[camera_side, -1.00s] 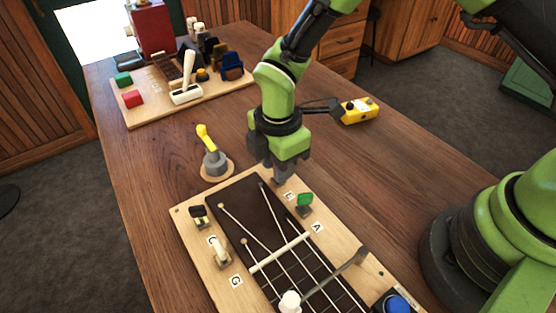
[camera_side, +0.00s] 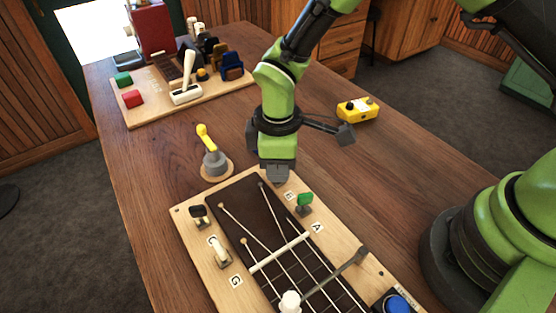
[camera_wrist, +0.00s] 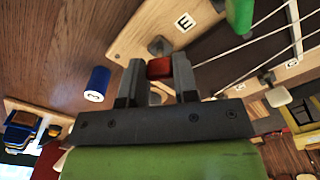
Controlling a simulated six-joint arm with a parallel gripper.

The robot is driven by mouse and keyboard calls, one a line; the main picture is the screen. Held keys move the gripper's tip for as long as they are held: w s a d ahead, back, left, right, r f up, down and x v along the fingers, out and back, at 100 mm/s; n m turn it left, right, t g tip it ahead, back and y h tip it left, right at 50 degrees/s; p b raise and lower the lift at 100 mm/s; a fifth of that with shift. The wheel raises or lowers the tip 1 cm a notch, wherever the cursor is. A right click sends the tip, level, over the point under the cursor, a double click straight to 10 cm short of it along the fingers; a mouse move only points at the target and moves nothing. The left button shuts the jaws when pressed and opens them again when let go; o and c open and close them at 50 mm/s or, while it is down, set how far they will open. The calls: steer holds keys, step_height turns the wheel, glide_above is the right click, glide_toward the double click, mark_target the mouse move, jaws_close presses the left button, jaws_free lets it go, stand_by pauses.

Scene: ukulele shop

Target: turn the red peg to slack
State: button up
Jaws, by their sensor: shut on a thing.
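The red peg (camera_wrist: 160,68) sits between the two fingers of my gripper (camera_wrist: 158,78) in the wrist view, and the fingers are closed on its sides. In the side view my gripper (camera_side: 278,175) points down at the far end of the pegboard (camera_side: 186,216), near the E label (camera_side: 289,196), and hides the red peg. The green peg (camera_side: 305,202) stands beside it by the A label.
A yellow lever (camera_side: 207,145) on a round base stands left of my gripper. A yellow box (camera_side: 357,110) lies behind to the right. A blue cylinder (camera_wrist: 97,83) shows in the wrist view. Another board (camera_side: 130,117) with blocks stands at the back.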

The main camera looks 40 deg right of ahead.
steer(key=m, duration=1.3)
steer(key=shift+m, duration=0.4)
stand_by(0.3)
steer(key=o, duration=0.9)
step_height(320, 180, up, 10)
steer(key=shift+r, duration=0.1)
